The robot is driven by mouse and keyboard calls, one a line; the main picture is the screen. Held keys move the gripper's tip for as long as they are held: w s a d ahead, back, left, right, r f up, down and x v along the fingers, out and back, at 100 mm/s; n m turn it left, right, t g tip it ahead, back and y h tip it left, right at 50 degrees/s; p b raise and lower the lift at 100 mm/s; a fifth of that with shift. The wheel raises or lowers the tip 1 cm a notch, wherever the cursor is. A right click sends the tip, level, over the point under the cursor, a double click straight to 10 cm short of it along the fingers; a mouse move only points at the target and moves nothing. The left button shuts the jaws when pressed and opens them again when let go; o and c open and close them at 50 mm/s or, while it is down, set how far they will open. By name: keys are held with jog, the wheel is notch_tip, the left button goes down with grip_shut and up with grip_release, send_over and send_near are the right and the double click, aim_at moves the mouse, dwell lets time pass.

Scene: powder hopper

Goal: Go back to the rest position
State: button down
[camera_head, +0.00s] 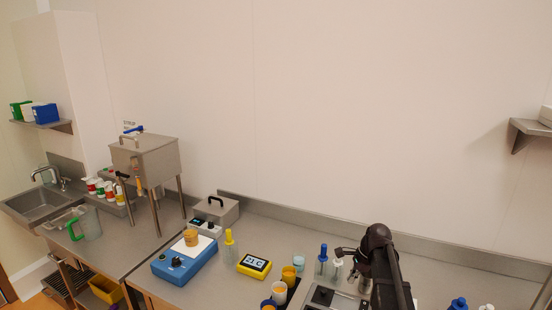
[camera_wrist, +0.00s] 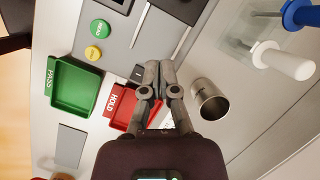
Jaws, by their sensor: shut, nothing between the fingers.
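My gripper (camera_wrist: 153,78) is shut and empty in the wrist view. Its fingertips point at a grey panel area, above the gap between the red HOLD tray (camera_wrist: 133,103) and a metal cup (camera_wrist: 209,99). I cannot tell how high it is above the surface. In the head view my dark arm stands at the lower right over the counter, and the fingertips are hard to make out there. The steel powder hopper (camera_head: 146,160) stands on legs at the left, well away from my arm.
A green PASS tray (camera_wrist: 75,87) lies left of the red one. A blue-handled tool (camera_wrist: 298,14) and a white one (camera_wrist: 285,61) stand at upper right. A blue scale (camera_head: 185,262) bears a small jar (camera_head: 191,237); a yellow meter (camera_head: 254,265) is beside it.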

jog(key=s+a+f+n+h+b, duration=0.2)
jog(key=s+a+n, duration=0.2)
jog(key=s+n, duration=0.4)
jog(key=s+a+f+n+h+b, duration=0.1)
jog(key=s+a+f+n, duration=0.2)
jog(key=s+n, duration=0.6)
jog(key=a, duration=0.2)
jog(key=shift+a+h+b, duration=0.3)
jog(key=shift+h+b, duration=0.05)
jog(key=shift+h, duration=0.05)
